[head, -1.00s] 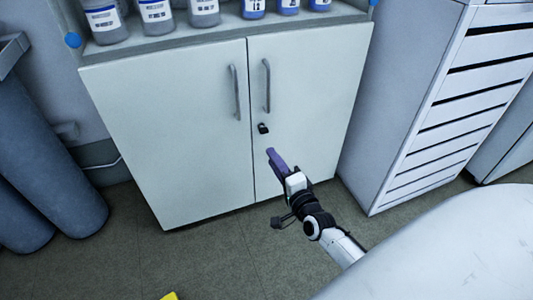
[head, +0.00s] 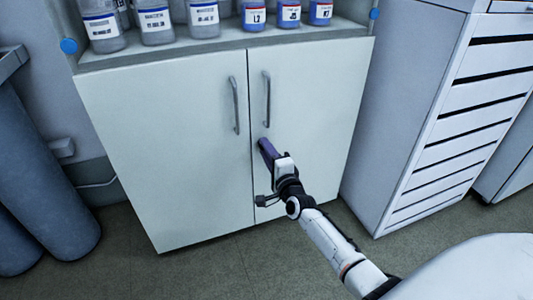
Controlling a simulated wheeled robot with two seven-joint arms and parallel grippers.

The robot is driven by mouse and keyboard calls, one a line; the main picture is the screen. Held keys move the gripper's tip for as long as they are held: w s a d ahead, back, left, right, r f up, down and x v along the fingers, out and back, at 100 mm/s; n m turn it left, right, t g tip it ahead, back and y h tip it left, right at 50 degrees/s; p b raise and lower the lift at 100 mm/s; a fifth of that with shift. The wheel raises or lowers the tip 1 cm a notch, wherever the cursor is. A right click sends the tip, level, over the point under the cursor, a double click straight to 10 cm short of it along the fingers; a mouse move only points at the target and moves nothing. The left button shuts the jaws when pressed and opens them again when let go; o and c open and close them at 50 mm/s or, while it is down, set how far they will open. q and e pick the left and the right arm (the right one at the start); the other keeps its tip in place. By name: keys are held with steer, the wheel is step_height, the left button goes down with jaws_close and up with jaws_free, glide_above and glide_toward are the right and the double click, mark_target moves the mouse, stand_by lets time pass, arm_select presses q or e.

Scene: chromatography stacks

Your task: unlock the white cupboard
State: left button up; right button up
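The white cupboard (head: 170,160) stands ahead with both doors closed. Each door has a grey vertical handle, the left handle (head: 234,105) and the right handle (head: 267,98), close to the middle seam. My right gripper (head: 264,146) is in front of the right door, below its handle, with its purple fingers pointing up at the door. The fingers cover the spot of the small black lock, which is hidden now. I cannot tell whether they touch it or whether they are open or shut. My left gripper is not in view.
Several labelled bottles (head: 204,20) stand on the shelf above the doors. A grey-white drawer cabinet (head: 400,130) stands close on the right. Dark blue-grey cylinders (head: 40,180) stand at the left. The floor (head: 205,270) before the cupboard is clear.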

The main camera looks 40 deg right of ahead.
jaws_close()
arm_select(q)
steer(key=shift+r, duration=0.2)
arm_select(e)
steer(key=shift+n, duration=0.5)
arm_select(q)
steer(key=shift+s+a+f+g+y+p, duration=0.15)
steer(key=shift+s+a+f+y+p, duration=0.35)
steer(key=shift+p, duration=0.75)
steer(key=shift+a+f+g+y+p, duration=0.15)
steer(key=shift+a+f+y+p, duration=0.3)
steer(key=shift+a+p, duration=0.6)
arm_select(e)
steer(key=shift+n, duration=8.4)
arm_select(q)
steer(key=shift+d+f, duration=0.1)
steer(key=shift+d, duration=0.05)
